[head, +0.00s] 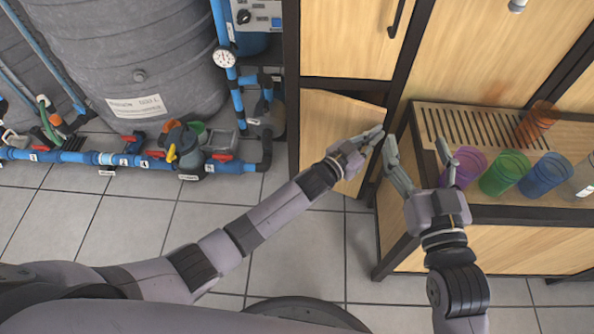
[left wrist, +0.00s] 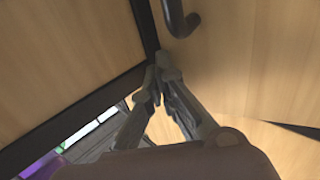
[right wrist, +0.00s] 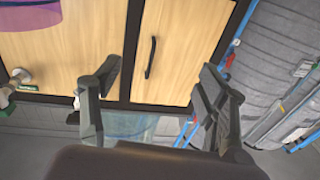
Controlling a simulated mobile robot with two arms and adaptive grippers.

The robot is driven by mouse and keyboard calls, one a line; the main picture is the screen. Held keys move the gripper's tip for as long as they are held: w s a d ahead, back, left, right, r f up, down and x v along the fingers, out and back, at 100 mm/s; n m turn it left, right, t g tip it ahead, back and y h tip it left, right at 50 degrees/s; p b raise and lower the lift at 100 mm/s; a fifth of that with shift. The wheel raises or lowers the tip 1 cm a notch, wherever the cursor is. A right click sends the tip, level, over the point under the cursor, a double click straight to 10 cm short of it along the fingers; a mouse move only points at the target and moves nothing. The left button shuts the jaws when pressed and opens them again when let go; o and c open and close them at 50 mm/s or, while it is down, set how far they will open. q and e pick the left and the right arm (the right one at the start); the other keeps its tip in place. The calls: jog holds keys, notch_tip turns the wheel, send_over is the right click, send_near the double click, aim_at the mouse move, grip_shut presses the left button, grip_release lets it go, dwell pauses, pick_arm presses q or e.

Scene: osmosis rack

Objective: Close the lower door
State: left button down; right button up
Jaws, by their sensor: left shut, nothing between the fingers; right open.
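The lower door (head: 335,122) is a light wood panel in a dark frame, below the upper door (head: 350,40) with its black handle (head: 396,18). The lower door stands ajar, its top edge slanting out from the frame. My left gripper (head: 378,137) is shut and empty at the door's right edge, and I cannot tell if it touches. In the left wrist view its fingertips (left wrist: 160,75) are close together near a dark frame post. My right gripper (head: 418,155) is open and empty, just right of the left gripper, in front of the bench.
Right of the door, a slatted wooden bench (head: 440,112) carries purple (head: 467,166), green (head: 503,173), blue (head: 545,175) and orange (head: 538,122) cups close to my right gripper. Blue pipes with valves (head: 180,150) and a grey tank (head: 140,60) stand left. Tiled floor (head: 305,245) is clear in front.

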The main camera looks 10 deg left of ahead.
pick_arm(q)
jog(key=shift+w+d+b, duration=0.2)
jog(key=shift+w+b, duration=0.1)
jog(key=shift+w, duration=0.5)
jog(key=shift+w+d+b, duration=0.2)
jog(key=shift+w+b, duration=0.15)
jog(key=shift+w, duration=0.45)
jog(key=shift+w+d+b, duration=0.2)
jog(key=shift+w+b, duration=0.1)
jog(key=shift+w, duration=0.5)
pick_arm(e)
jog(key=s+r+t+y, duration=0.2)
jog(key=r+t, duration=0.4)
jog(key=r, duration=0.3)
jog(key=shift+s+a+r, duration=0.2)
jog(key=shift+s+r, duration=0.05)
jog(key=shift+s, duration=0.35)
pick_arm(q)
jog(key=shift+s, duration=0.1)
